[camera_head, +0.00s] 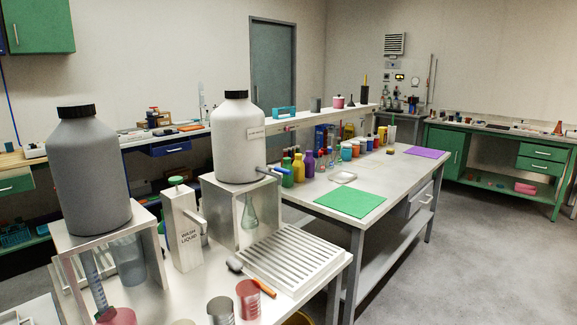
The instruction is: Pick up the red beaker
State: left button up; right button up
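A dark red beaker (248,301) stands upright at the front edge of the near metal bench (275,318). It is just right of a grey beaker (221,311) of similar shape, with a narrow gap or contact that I cannot make out. Neither of my grippers shows in the head view, so nothing is seen holding the red beaker.
A brush (235,265) and a ribbed drying tray (295,258) lie behind the beakers. A wash liquid dispenser (183,225), a white jug (237,140) and a grey jug (88,172) stand tall to the left. A green mat (350,201) lies on the farther table.

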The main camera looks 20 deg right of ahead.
aim_at(248, 291)
jog(key=i+l, duration=0.3)
jog(key=l, duration=0.15)
jog(key=i+l, duration=0.25)
jog(key=l, duration=0.25)
jog(key=i+l, duration=0.3)
jog(key=l, duration=0.15)
